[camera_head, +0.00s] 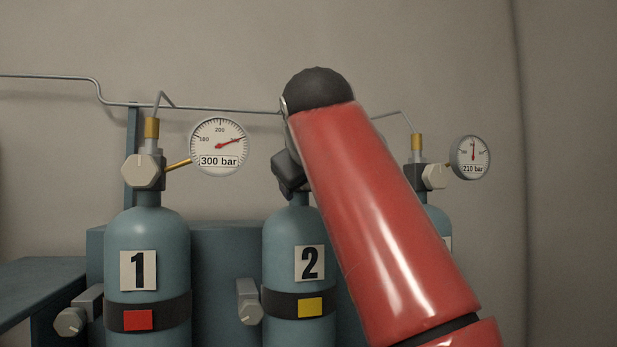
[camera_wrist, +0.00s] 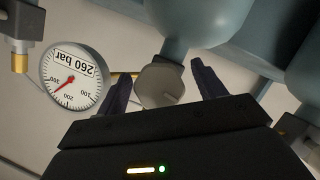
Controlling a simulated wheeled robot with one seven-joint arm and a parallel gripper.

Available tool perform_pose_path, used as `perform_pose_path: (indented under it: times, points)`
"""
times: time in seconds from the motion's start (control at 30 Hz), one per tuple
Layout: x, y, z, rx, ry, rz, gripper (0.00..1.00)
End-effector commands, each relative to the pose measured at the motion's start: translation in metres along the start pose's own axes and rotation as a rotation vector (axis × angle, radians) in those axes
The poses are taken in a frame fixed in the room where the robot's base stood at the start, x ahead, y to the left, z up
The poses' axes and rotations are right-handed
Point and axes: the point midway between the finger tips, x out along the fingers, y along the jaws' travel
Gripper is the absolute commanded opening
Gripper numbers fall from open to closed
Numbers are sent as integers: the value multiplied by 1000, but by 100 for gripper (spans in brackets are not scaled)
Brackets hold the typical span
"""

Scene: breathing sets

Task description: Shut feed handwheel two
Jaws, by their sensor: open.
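Cylinder two (camera_head: 283,235) is blue-grey, with a "2" label (camera_head: 310,263) and a yellow tag. Its valve top is hidden behind my red arm in the head view. In the wrist view, which is upside down, its pale, faceted feed handwheel (camera_wrist: 160,84) shows at the cylinder's neck. My gripper (camera_wrist: 161,74) is open, with one dark finger on each side of the handwheel. I cannot tell if either finger touches it. A gauge (camera_wrist: 75,77) beside it reads 260 bar. In the head view only a dark part of my gripper (camera_head: 288,174) shows past the arm.
Cylinder one (camera_head: 147,230) stands to the left with its own handwheel (camera_head: 143,171) and a 300 bar gauge (camera_head: 219,146). A third handwheel (camera_head: 434,176) and a 210 bar gauge (camera_head: 470,157) are at the right. Thin pipe (camera_head: 205,107) runs along the wall. Lower knobs (camera_head: 250,312) stick out beside the cylinders.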

Motion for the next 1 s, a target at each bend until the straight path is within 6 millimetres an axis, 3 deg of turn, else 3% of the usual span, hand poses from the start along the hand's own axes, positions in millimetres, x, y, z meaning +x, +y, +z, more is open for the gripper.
perform_pose_path:
  times: [0.17, 0.6, 1.0]
  points:
    - [-9, 1, -1, 0, 4, 1, 69]
    - [-73, 0, 0, -1, 1, -1, 69]
    - [-78, -1, 0, -1, 2, -1, 69]
